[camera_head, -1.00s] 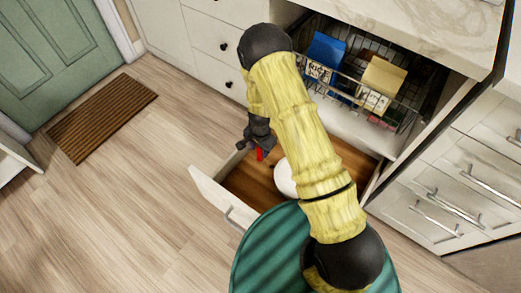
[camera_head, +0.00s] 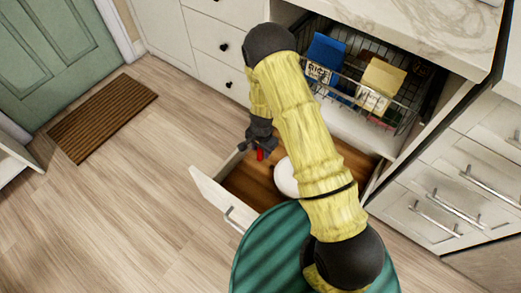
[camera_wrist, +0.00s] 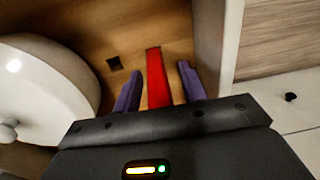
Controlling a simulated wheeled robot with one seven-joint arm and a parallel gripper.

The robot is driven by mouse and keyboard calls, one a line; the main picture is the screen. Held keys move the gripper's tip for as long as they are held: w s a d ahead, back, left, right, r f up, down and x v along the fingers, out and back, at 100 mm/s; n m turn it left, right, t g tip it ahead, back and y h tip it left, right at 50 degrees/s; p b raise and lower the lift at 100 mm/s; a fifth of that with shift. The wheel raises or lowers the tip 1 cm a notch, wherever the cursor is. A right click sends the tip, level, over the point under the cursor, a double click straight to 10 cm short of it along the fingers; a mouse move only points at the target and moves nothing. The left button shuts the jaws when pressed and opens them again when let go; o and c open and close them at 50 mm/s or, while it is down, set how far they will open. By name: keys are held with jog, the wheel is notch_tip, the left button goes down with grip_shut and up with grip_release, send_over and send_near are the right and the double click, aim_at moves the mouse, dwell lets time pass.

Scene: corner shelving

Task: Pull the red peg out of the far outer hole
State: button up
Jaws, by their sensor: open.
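The red peg (camera_wrist: 157,78) stands in the wooden drawer floor, and its far end is against the wood in the wrist view. It also shows as a small red piece in the head view (camera_head: 260,154), under my gripper (camera_head: 254,146). In the wrist view my gripper (camera_wrist: 156,84) is open, with one purple finger on each side of the peg and a gap on both sides. The hole the peg stands in is hidden.
A white round lidded pot (camera_wrist: 40,85) sits in the drawer close to the left finger. The drawer's pale wall (camera_wrist: 217,40) is close on the right. Above the drawer is a wire basket (camera_head: 372,92) with boxes.

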aim_at(263, 161)
jog(key=shift+s+d+f+g, duration=0.2)
jog(key=shift+s+f, duration=0.25)
jog(key=shift+f, duration=0.15)
jog(key=shift+s+d+f+g, duration=0.1)
jog(key=shift+s+d+f, duration=0.05)
jog(key=shift+s+f, duration=0.4)
jog(key=shift+w, duration=0.1)
grip_shut()
jog(key=shift+w+d+r+p, duration=0.1)
jog(key=shift+w+r+p, duration=0.05)
jog(key=shift+r+p, duration=1)
jog(key=shift+w+d+r+p, duration=0.1)
jog(key=shift+w+r+p, duration=0.05)
jog(key=shift+r+p, duration=1.6)
jog(key=shift+a+r, duration=0.15)
jog(key=shift+a, duration=0.05)
